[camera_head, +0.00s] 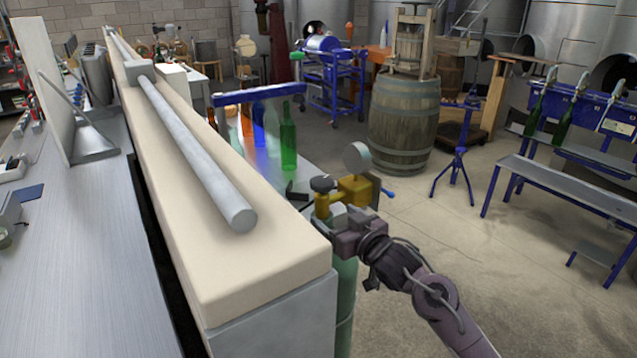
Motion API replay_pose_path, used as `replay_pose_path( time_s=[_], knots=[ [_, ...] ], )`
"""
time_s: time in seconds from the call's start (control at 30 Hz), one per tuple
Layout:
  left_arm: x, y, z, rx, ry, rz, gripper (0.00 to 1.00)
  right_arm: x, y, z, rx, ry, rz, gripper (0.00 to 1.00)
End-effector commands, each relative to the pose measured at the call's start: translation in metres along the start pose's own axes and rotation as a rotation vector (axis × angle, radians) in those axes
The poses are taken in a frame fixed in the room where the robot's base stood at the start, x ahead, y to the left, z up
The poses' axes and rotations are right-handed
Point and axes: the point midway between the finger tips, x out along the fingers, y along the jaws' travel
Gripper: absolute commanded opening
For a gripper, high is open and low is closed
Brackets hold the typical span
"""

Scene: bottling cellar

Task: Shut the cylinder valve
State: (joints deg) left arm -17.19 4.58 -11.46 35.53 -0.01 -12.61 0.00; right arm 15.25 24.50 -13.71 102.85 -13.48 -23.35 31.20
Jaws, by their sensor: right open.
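A green gas cylinder (346,300) stands upright just right of the long padded bench. On its top is a brass valve (323,205) with a dark round handwheel (321,184). A yellow regulator (357,190) with a round gauge (357,157) and a small blue knob (388,193) sits beside the valve. My right gripper (337,219) is open at the cylinder's top, just below and right of the handwheel. It hides part of the valve body, and I cannot tell whether it touches it. My left gripper is out of view.
The padded bench (190,190) with a grey bar lies close left of the cylinder. Bottles (288,140) stand on a table behind the valve. A wooden barrel (404,125) and blue stand (456,165) are farther back.

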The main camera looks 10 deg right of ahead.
Motion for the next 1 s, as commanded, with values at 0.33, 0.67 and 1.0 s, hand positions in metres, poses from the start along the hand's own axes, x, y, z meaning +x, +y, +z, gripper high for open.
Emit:
replay_pose_path(
  time_s=[0.33,0.67,1.0],
  knots=[
    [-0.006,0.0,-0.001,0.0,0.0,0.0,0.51,0.026,0.009,-0.048,0.007,0.111,-0.05,0.75],
    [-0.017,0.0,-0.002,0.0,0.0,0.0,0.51,0.074,0.006,-0.052,0.006,0.108,-0.049,0.75],
    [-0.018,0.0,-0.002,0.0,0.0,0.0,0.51,0.09,0.005,-0.052,0.004,0.108,-0.048,0.75]
  ],
)
